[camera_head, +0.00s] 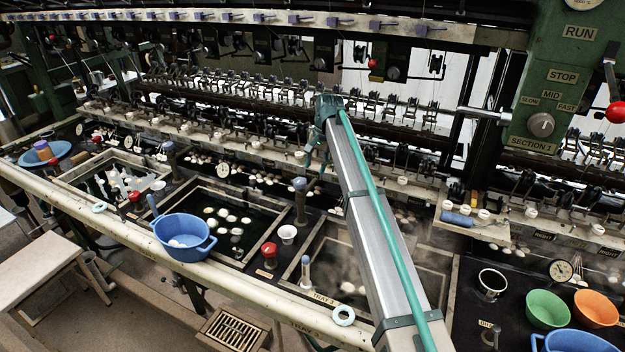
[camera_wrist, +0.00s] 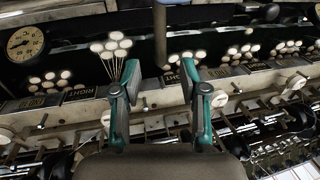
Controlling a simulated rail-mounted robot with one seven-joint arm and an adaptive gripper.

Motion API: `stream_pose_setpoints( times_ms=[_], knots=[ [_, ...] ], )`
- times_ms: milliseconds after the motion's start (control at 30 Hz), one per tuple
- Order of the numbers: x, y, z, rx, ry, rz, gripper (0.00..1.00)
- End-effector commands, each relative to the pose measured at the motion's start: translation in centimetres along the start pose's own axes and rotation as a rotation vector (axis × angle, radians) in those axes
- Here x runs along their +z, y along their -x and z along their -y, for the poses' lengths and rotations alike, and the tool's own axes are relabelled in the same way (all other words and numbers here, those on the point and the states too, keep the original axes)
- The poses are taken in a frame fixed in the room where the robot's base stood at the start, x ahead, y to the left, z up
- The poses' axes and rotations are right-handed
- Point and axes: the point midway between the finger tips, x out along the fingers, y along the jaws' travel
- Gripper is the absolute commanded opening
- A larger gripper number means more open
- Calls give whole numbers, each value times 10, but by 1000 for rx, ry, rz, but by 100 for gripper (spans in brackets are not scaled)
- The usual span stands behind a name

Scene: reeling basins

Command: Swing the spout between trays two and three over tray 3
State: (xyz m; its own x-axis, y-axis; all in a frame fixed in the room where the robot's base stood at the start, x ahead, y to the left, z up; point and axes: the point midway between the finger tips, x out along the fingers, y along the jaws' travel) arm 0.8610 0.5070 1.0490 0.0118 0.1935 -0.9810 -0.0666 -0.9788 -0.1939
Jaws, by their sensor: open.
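The spout post (camera_head: 300,205) between trays two and three is a dark upright column with a grey-blue top. I cannot make out which way its outlet points. Tray 3 (camera_head: 438,272) is a dark basin with a pale rim, steaming and partly hidden behind my arm. Tray two (camera_head: 203,236) lies left of the post with white cocoons in dark water. My gripper (camera_head: 314,172) is open, close to the post's top in this view. In the wrist view the open, empty teal fingers (camera_wrist: 160,72) point towards a dark upright post (camera_wrist: 160,35), which looks like the spout's; no contact is visible.
A red knob (camera_head: 269,250), a white cup (camera_head: 287,233) and a blue-topped handle (camera_head: 305,270) stand near the post. A blue basin (camera_head: 183,238) sits by the front rail. Reeling machinery (camera_head: 290,95) runs behind the trays. A gauge (camera_wrist: 25,43) shows in the wrist view.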

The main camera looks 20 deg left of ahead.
Motion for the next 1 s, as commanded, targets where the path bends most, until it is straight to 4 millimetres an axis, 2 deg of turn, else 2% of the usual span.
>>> stream_pose_setpoints(
  times_ms=[200,400,600,867,1000],
  knots=[
    [0,-37,0,1,1,1,43],
    [0,-64,1,0,2,0,43],
    [0,-76,1,-1,3,-1,43],
    [0,-77,1,-1,3,-1,43],
    [0,-77,1,-1,3,-1,22]
  ],
)
